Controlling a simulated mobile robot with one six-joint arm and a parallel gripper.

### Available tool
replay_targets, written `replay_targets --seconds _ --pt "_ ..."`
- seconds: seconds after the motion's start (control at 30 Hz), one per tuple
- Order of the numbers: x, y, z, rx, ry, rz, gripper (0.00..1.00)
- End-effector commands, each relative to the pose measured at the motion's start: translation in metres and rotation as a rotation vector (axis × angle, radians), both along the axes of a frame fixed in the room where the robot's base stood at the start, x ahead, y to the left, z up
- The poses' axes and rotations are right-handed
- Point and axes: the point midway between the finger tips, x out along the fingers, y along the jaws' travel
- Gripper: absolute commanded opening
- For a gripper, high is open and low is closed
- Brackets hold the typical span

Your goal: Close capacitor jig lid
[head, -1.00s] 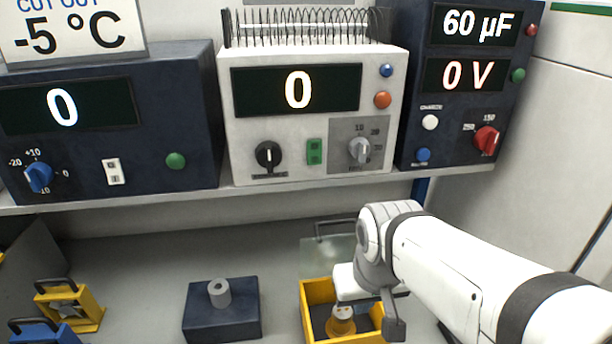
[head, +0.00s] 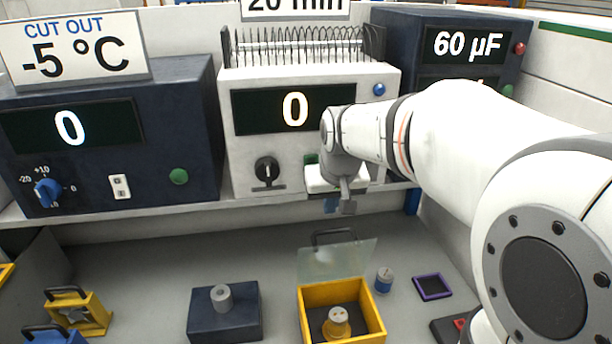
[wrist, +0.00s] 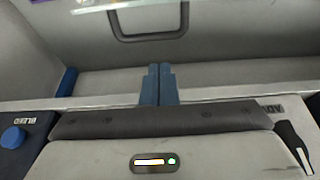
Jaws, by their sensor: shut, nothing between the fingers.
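The capacitor jig is an open yellow box (head: 377,318) on the bench, with a yellow part with a pale top (head: 338,322) standing inside. Its clear lid (head: 345,262) stands raised at the back edge, with a dark handle (head: 333,237) along its top. The handle also shows at the top of the wrist view (wrist: 148,37). My gripper (head: 331,206) is above the lid, in front of the shelf edge. Its blue fingers (wrist: 159,72) are shut together and empty, apart from the handle.
The shelf with instruments, including the white unit (head: 235,165), is close behind my gripper. A blue capacitor (head: 384,281) and a purple-rimmed tray (head: 433,287) lie right of the jig. A dark block (head: 225,318) stands left. Yellow and blue handled fixtures sit far left.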

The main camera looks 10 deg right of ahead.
Motion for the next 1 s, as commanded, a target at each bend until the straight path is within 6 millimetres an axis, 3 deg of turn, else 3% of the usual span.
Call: replay_targets --seconds 0.2,0.4,0.77,0.8,1.0 --pt "0.013 0.000 -0.038 0.000 0.005 -0.001 0.00" --pt "0.020 -0.001 -0.058 0.000 0.003 -0.001 0.00" --pt "0.022 -0.001 -0.062 0.000 0.000 -0.002 0.00" --pt "0.022 0.007 -0.062 0.000 0.000 0.000 0.00" --pt "0.021 -0.001 -0.064 0.000 -0.017 -0.003 0.00"
